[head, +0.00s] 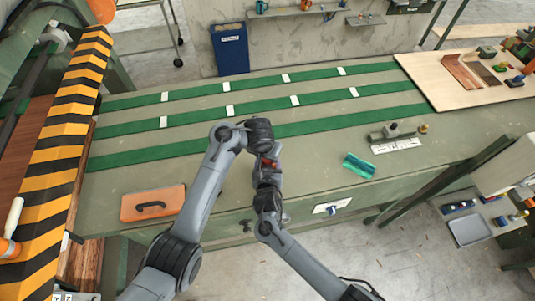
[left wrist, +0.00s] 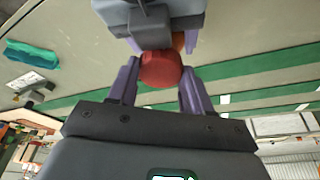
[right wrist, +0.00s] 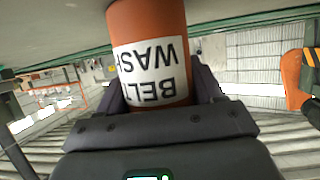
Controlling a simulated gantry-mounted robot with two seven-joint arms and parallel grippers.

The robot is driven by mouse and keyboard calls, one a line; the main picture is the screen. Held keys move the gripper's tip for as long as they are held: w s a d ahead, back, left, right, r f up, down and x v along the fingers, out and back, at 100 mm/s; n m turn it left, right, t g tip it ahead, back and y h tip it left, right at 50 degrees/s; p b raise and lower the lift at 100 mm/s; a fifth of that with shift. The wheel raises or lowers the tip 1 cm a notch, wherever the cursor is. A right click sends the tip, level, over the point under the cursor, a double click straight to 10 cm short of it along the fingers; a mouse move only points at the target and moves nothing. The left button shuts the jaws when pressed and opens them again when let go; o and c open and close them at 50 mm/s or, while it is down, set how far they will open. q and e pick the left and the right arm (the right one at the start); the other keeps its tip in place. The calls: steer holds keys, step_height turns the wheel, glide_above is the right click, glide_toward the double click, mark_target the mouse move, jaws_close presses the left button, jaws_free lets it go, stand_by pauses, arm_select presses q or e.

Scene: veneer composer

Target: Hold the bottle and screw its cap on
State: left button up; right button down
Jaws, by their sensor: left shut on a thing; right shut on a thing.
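The orange bottle (right wrist: 150,62) has a white label reading BELT WASH, upside down in the right wrist view. My right gripper (head: 268,174) is shut around its body. The red cap (left wrist: 160,70) sits between the purple fingers of my left gripper (head: 264,150), which is shut on it. A sliver of orange bottle (left wrist: 179,40) shows right behind the cap in the left wrist view. Cap and bottle are close together; whether the cap is seated on the neck is hidden. In the head view the two grippers meet above the bench, mostly covering both, with a little red (head: 268,163) showing.
The green-striped bench (head: 330,145) is largely clear. An orange case (head: 152,203) lies at its left front. A teal cloth (head: 359,165) and a grey tool on a white strip (head: 397,146) lie to the right. A yellow-black striped guard (head: 62,140) borders the left.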

arm_select(q)
steer(key=o, duration=1)
steer(key=shift+r, duration=2.3)
steer(key=shift+c, duration=0.3)
